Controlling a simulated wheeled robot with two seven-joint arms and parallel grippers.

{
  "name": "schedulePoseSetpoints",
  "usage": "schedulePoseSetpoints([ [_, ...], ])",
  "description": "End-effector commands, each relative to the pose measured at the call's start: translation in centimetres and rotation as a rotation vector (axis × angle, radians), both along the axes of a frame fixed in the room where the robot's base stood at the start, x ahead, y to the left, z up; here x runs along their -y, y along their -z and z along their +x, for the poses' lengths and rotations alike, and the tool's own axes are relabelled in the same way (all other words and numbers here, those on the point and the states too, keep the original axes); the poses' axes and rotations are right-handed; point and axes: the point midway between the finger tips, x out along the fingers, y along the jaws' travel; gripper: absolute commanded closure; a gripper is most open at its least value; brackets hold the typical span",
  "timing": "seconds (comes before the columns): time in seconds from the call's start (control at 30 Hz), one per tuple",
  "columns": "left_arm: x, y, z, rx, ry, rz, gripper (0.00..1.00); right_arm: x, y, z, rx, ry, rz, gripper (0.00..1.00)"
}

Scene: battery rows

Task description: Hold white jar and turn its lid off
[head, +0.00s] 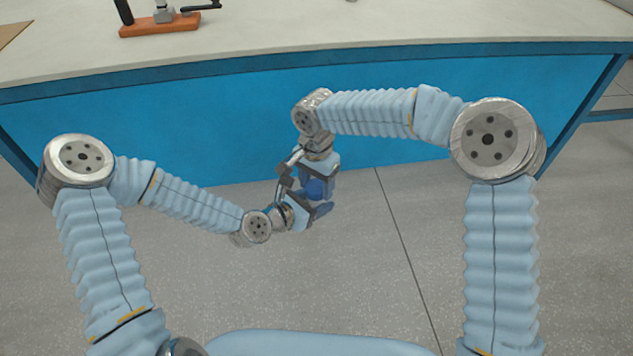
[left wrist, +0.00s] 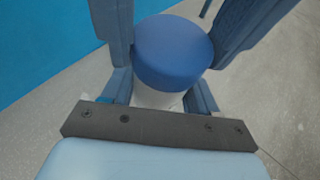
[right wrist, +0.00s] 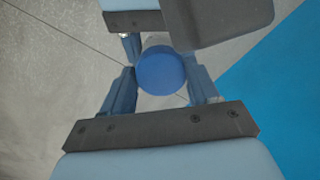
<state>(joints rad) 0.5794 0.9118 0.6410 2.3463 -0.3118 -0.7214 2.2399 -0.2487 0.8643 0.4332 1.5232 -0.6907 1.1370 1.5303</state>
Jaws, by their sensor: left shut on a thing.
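The white jar (left wrist: 157,97) shows as a pale strip below its round blue lid (left wrist: 172,52) in the left wrist view. My left gripper (head: 305,211) is shut on the jar's body, low in front of the table. The lid is on top of the jar and also shows in the right wrist view (right wrist: 161,72). My right gripper (head: 318,188) is above the jar, with its fingers on opposite sides of the lid. Whether they press on the lid or stand just clear of it cannot be told. Most of the jar is hidden by fingers and lid.
A table with a pale top (head: 400,22) and blue front (head: 160,120) stands ahead. An orange base (head: 160,25) with a grey and black fixture is on it at the back left. Both grippers are close together over open grey floor (head: 400,260).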

Motion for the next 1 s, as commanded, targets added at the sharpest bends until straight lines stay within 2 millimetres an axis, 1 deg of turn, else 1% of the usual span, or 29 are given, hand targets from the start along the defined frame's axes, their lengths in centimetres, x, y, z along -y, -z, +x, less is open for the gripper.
schedulePoseSetpoints([
  [0.03,-0.07,-0.01,0.07,0.000,-0.003,0.000,1.00,0.06,0.01,-0.02,-0.001,0.000,-0.002,0.51],
  [0.2,-0.13,0.00,0.11,0.000,-0.004,0.000,1.00,0.09,0.02,-0.03,-0.002,0.000,-0.003,0.78],
  [0.23,-0.14,0.01,0.12,0.000,-0.005,0.000,1.00,0.10,0.02,-0.04,-0.002,0.000,-0.003,0.80],
  [0.37,-0.18,0.02,0.14,0.000,-0.006,0.000,1.00,0.12,0.02,-0.04,-0.003,-0.054,-0.004,0.80],
  [0.43,-0.20,0.02,0.16,0.001,-0.007,0.001,1.00,0.12,0.01,-0.03,-0.003,-0.163,-0.003,0.80],
  [0.47,-0.21,0.02,0.17,0.001,-0.007,0.001,1.00,0.13,0.00,-0.02,-0.004,-0.228,-0.003,0.80],
  [0.57,-0.23,0.03,0.19,0.000,-0.009,0.000,1.00,0.13,-0.01,-0.01,-0.004,-0.503,-0.001,0.80],
  [0.6,-0.24,0.03,0.19,0.000,-0.009,0.000,1.00,0.14,-0.01,0.01,-0.004,-0.621,-0.001,0.80],
  [0.67,-0.26,0.04,0.20,0.000,-0.009,0.001,1.00,0.16,-0.01,0.03,-0.006,-0.797,0.000,0.80],
  [0.7,-0.27,0.04,0.21,0.000,-0.009,0.001,1.00,0.17,0.00,0.05,-0.006,-0.917,0.001,0.80],
  [0.87,-0.29,0.05,0.23,0.000,-0.009,0.001,1.00,0.18,-0.01,0.08,-0.009,-1.398,0.005,0.80],
  [1.0,-0.31,0.05,0.22,0.000,-0.010,0.001,1.00,0.20,-0.01,0.11,-0.011,-1.822,0.007,0.80],
])
